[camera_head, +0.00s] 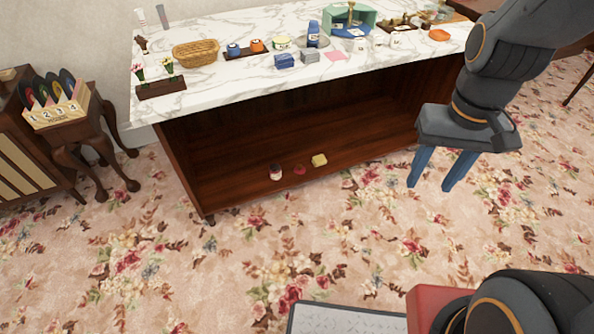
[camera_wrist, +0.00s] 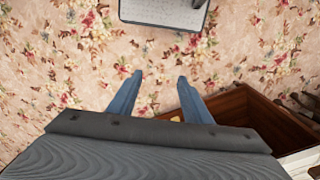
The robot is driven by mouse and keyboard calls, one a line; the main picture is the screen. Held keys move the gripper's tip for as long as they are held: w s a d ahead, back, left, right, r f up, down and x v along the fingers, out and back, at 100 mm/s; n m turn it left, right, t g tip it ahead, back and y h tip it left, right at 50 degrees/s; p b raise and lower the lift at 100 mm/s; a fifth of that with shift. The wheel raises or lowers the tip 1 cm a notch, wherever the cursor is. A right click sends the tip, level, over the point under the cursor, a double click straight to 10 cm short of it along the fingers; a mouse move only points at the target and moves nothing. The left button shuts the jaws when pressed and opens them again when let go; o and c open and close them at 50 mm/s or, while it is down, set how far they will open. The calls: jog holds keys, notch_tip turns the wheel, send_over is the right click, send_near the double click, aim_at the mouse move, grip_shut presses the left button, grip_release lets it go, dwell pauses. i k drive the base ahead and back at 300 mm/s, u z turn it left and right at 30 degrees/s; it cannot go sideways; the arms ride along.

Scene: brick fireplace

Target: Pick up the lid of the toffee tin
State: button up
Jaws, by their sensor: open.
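I cannot tell for certain which thing is the toffee tin, or make out its lid.
A wicker basket (camera_head: 196,53), blue bottle (camera_head: 313,34), green holder (camera_head: 349,18) and several small items crowd the counter. The open shelf below holds a jar (camera_head: 276,172) and a yellow block (camera_head: 319,160). A side table (camera_head: 95,120) stands left. Carpet in front is clear.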

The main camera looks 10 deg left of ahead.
aim_at(299, 170)
jog(key=z, duration=0.5)
jog(key=k, duration=1.2)
jog(key=u, duration=0.65)
jog(key=i, duration=1.5)
jog(key=z, duration=0.25)
